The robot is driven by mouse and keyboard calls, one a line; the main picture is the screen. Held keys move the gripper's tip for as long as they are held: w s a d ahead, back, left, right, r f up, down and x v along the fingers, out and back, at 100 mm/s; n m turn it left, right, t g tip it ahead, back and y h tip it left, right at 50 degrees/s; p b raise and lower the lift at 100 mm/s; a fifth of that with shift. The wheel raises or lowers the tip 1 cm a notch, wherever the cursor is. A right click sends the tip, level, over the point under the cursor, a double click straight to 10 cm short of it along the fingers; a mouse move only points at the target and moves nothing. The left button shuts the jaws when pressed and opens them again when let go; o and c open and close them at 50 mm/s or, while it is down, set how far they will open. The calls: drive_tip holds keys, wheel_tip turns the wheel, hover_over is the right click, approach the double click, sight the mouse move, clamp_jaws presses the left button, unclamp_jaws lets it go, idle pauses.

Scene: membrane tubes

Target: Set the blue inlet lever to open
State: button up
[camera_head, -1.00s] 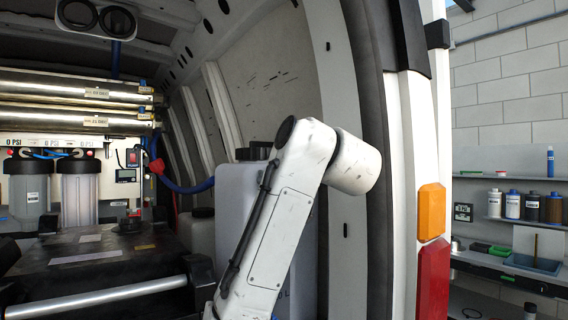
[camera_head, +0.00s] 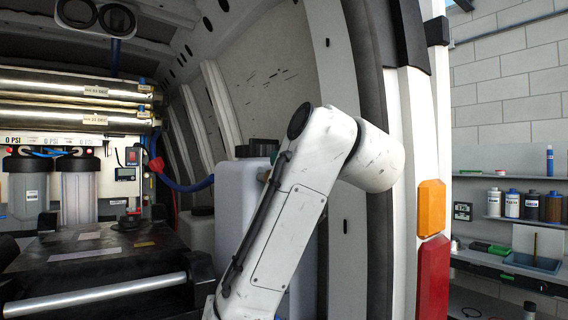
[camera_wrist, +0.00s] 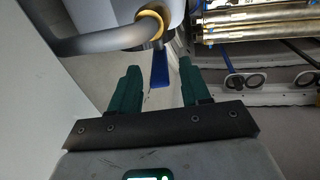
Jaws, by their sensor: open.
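The blue lever (camera_wrist: 160,66) shows in the wrist view as a flat blue bar hanging below a grey pipe (camera_wrist: 105,40) with a brass ring (camera_wrist: 149,25). My gripper (camera_wrist: 160,82) has two green fingers standing apart, one on each side of the lever's lower end in the picture. I cannot tell how deep the lever lies between them, and no contact shows.
In the head view, steel membrane tubes (camera_head: 75,90), filter housings (camera_head: 79,190) and a black case (camera_head: 95,250) fill the van's left. A white tank (camera_head: 233,205) stands behind my arm. The van's door pillar (camera_head: 420,120) rises to the right. A blue hose (camera_head: 186,186) runs nearby.

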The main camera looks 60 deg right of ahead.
drive_tip(key=v, duration=0.7)
drive_tip(key=shift+b, duration=0.45)
